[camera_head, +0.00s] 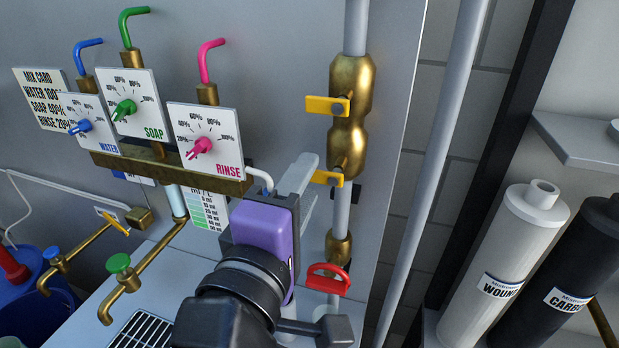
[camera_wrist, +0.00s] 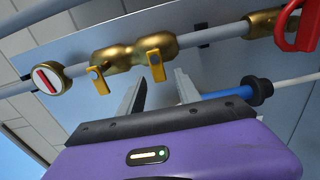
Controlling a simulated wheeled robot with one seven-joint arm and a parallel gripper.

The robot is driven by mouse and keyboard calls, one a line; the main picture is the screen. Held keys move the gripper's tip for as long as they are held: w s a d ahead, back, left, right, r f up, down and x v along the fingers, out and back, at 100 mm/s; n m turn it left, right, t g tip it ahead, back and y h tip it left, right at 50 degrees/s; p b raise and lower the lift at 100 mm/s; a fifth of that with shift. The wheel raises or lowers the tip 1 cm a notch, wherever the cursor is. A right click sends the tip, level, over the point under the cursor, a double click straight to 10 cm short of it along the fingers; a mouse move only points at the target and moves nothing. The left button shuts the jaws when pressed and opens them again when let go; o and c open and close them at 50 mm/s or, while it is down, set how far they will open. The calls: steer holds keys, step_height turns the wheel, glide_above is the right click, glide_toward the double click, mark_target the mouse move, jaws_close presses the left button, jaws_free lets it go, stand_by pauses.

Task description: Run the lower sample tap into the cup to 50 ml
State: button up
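My gripper (camera_head: 303,188) reaches up and away in front of the wall panel, its purple body partly hiding what is behind it. In the wrist view, its two grey fingers (camera_wrist: 160,92) stand apart with nothing between them. A green-handled brass spout (camera_head: 118,265) and a blue-handled one (camera_head: 53,257) are at lower left. Two yellow levers, an upper one (camera_head: 326,106) and a lower one (camera_head: 327,178), sit on brass valve bodies on the vertical pipe. I cannot tell which is the lower sample tap. A millilitre scale card (camera_head: 207,210) is left of my gripper. I cannot make out a cup.
A red handle (camera_head: 328,279) is low on the pipe, right of my gripper. Water, soap and rinse dials (camera_head: 204,141) are on the panel at left. A drain grille (camera_head: 140,330) lies below the green spout. White (camera_head: 500,260) and black cylinders stand at right.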

steer(key=v, duration=0.5)
steer(key=shift+b, duration=0.4)
